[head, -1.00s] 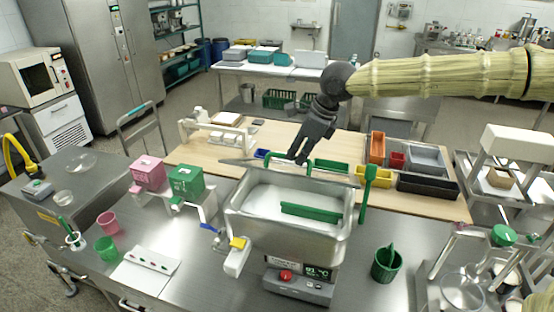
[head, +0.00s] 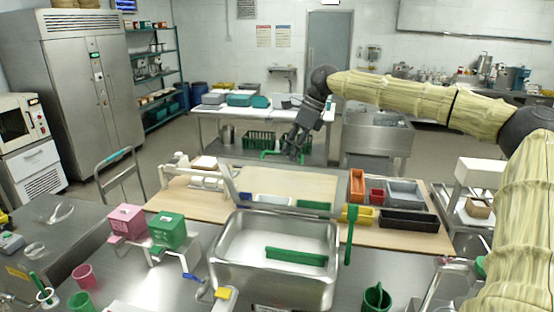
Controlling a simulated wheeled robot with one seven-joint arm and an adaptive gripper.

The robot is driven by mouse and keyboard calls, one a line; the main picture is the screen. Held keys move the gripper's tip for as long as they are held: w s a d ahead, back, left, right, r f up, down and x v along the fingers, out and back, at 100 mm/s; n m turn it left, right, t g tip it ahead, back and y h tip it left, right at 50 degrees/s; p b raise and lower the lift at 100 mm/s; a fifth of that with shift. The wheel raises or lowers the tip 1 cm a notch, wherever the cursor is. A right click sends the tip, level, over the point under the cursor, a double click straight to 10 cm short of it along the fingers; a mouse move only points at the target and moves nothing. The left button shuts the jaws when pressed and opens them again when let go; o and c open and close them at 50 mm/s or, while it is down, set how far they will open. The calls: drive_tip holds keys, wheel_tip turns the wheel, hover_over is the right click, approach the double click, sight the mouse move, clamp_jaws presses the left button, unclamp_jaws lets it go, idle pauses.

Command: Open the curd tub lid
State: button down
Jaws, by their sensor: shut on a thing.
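The curd tub (head: 216,262) is a steel basin in the front middle, with a pale inside and a green bar (head: 296,256) lying in it. Its lid (head: 232,184) stands raised along the tub's back side, its broad face toward me, and the tub's mouth is uncovered. A green handle (head: 268,154) is at the lid's upper edge. My gripper (head: 291,154) reaches down to this handle and is shut on it; the fingers hide part of it.
Behind the lid, a wooden-topped table (head: 420,240) bears colored bins, including a black tray (head: 408,218). A green paddle (head: 350,236) stands upright right of the tub. A pink box (head: 126,222) and a green box (head: 167,231) stand left.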

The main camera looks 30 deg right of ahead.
drive_tip(key=shift+w+d+f, duration=0.4)
drive_tip(key=shift+d+f, duration=0.05)
drive_tip(key=shift+d, duration=0.2)
drive_tip(key=c, duration=1.8)
unclamp_jaws()
drive_tip(key=o, duration=0.3)
drive_tip(key=shift+w+f, duration=0.1)
drive_tip(key=shift+w, duration=0.1)
drive_tip(key=shift+d+v, duration=0.2)
drive_tip(key=shift+v, duration=2.95)
drive_tip(key=shift+d+v, duration=0.25)
drive_tip(key=shift+v, duration=2.95)
drive_tip(key=shift+w+a+f, duration=0.1)
drive_tip(key=shift+a, duration=0.05)
